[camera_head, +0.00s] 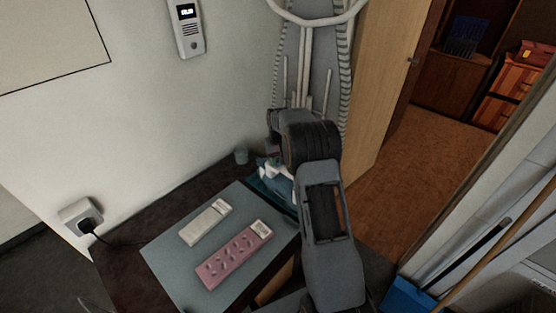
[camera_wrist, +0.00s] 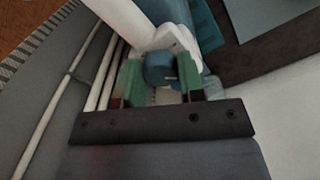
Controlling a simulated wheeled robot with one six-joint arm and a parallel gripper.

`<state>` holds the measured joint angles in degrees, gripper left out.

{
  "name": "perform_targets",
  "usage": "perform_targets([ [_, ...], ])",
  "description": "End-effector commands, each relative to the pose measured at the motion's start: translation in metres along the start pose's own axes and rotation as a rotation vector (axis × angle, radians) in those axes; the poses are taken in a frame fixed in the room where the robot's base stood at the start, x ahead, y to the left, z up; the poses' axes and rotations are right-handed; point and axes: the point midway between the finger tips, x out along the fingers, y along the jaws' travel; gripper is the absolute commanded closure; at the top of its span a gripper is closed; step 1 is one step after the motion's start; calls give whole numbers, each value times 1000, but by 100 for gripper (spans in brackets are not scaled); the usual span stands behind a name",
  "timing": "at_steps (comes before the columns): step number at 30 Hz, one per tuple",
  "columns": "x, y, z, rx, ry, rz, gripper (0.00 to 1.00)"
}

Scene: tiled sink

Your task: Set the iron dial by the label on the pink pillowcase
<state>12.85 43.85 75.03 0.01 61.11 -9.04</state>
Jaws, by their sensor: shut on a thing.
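The pink pillowcase (camera_head: 231,262) lies folded on the grey mat (camera_head: 165,252), with a pale label (camera_head: 261,229) at its upper right end. The label's marks are too small to read. The iron, teal and white, stands at the mat's far right, partly hidden by my arm; its teal part (camera_head: 262,187) shows in the head view. In the wrist view the blue dial (camera_wrist: 159,68) on the white iron body (camera_wrist: 128,18) sits between my green fingertips. My gripper (camera_wrist: 160,76) is shut on the dial. A light mark shows on the dial, but its setting is unclear.
A corded plug sits in the outlet (camera_head: 80,214) at left. An ironing board (camera_head: 300,45) stands behind my arm, beside a wooden door (camera_head: 385,80).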

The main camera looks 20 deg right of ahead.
Motion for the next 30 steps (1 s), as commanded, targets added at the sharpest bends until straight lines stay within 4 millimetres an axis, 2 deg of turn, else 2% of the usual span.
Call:
perform_targets([
  [6, 0, 0, 1, -1, -3, 0, 88],
  [7, 0, 0, 1, -1, -3, 0, 61],
  [14, 0, 0, 0, -2, -1, 0, 39],
  [23, -2, 0, 0, -2, 0, 0, 38],
  [26, -12, 0, -1, -2, 2, 0, 38],
  [30, -37, 0, 0, -2, 4, 1, 38],
])
